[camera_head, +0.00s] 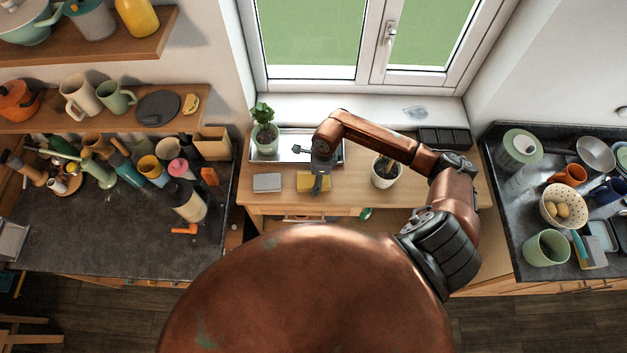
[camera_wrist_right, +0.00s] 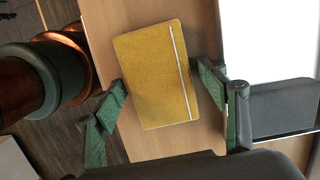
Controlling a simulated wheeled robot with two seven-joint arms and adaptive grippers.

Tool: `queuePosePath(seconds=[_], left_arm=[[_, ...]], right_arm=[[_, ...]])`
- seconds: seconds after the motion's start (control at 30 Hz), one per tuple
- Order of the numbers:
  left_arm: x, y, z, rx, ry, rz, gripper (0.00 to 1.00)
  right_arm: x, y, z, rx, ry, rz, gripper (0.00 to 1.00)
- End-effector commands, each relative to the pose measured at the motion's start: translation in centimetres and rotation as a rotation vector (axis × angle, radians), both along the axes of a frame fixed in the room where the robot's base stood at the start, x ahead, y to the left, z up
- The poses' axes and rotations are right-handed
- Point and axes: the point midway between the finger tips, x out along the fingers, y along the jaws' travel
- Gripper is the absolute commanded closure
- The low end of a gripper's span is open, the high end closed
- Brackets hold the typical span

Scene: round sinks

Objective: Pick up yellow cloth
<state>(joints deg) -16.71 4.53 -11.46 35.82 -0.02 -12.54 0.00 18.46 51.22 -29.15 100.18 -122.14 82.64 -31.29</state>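The yellow cloth (camera_head: 304,183) lies flat on the wooden table below the window, partly covered by my right gripper in the head view. In the right wrist view the yellow cloth (camera_wrist_right: 155,75) is a flat rectangle with a thin pale strip along one side, looking more like a notebook. My right gripper (camera_head: 319,186) is above it, pointing down. In the wrist view the right gripper's (camera_wrist_right: 165,98) green-padded fingers are spread, one on each side of the yellow piece, with nothing visibly gripped. My left gripper is not in view.
A grey flat block (camera_head: 267,182) lies left of the cloth. A metal tray (camera_head: 290,152) is behind, with a potted plant (camera_head: 265,130) at its left. A white pot (camera_head: 385,174) stands to the right. Crowded counters flank the table.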

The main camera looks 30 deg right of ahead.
Motion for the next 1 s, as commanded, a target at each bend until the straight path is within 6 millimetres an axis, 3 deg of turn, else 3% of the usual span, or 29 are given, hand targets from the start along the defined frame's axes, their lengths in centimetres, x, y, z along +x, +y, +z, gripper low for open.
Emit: queuePosePath(seconds=[0.2, 0.5, 0.83, 1.0], left_arm=[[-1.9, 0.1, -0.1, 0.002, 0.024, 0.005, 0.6], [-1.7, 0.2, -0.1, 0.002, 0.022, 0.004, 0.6], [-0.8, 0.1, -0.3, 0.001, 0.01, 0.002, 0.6], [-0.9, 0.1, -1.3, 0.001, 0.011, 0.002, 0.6]], right_arm=[[0.0, 0.0, 0.0, 0.0, 0.0, 0.0, 0.5], [0.0, 0.0, 0.0, 0.0, 0.0, 0.0, 0.7], [0.0, 0.0, 0.3, 0.0, -0.001, 0.0, 0.71], [0.2, -0.1, 2.0, -0.002, -0.005, 0.002, 0.71]])
